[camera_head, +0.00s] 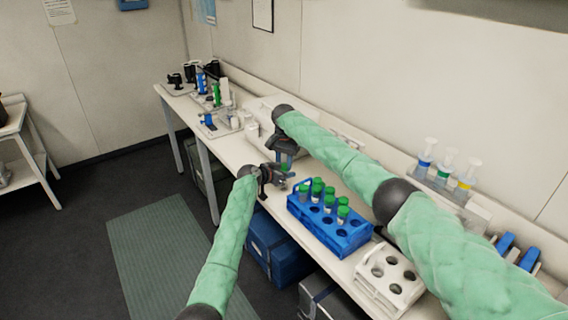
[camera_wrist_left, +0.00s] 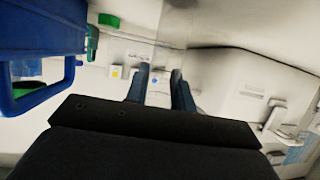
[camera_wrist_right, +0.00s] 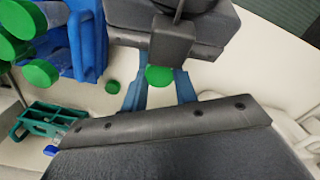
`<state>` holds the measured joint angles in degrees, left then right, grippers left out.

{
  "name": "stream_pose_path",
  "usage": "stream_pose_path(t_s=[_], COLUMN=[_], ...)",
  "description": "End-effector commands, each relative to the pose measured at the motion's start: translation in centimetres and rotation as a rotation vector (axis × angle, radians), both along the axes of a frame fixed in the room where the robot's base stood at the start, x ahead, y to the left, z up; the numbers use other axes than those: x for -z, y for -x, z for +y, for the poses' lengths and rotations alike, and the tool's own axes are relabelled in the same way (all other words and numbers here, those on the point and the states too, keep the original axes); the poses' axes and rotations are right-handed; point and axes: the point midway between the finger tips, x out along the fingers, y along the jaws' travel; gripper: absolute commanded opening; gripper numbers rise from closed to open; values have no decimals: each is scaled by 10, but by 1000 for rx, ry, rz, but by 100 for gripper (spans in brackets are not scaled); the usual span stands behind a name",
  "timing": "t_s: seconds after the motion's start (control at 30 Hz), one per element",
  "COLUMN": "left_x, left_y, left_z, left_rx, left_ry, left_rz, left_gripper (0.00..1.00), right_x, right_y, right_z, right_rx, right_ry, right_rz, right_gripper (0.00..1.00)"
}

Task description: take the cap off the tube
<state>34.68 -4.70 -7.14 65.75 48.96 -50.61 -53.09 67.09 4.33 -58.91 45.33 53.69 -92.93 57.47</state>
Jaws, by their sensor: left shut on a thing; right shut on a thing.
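A green cap (camera_wrist_right: 158,76) sits between the fingers of my right gripper (camera_wrist_right: 160,92), which is shut on it. It shows small in the head view (camera_head: 284,167). My left gripper (camera_head: 279,179) is just below my right gripper (camera_head: 287,152) and is shut on the tube. In the left wrist view a clear, faint tube body (camera_wrist_left: 157,75) shows between the left fingers. The left gripper hides most of the tube, so I cannot tell whether the cap and tube still touch. Both grippers are above the bench, left of the blue rack (camera_head: 346,240).
The blue rack holds several green-capped tubes (camera_head: 317,190) close to the grippers. A white rack (camera_head: 389,281) with empty holes stands to its right. Bottles with coloured bands (camera_head: 427,160) stand at the back. More equipment (camera_head: 215,95) fills the bench's far end.

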Motion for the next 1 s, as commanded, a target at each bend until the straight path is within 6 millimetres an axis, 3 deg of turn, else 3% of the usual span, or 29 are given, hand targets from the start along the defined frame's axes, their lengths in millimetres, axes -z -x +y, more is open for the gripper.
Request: stream_pose_path(t_s=[0.4, 0.43, 0.53, 0.83, 1.0], left_x=[0, 0, 0, 0, 0], left_y=[0, 0, 0, 0, 0], left_z=[-1, -1, -1, 0, 0], left_rx=[1, 1, 1, 0, 0], left_ry=[0, 0, 0, 0, 0], left_rz=[0, 0, 0, 0, 0], left_gripper=[0, 0, 0, 0, 0], right_x=[0, 0, 0, -1, -12], right_y=[0, 0, 0, 0, 0], right_z=[0, 0, 0, 0, 0], right_rx=[-57, -56, -56, -55, -56], right_ry=[-1, -1, -1, 0, -1], right_rz=[0, 0, 0, 0, 0], right_gripper=[1, 32, 50, 50, 50])
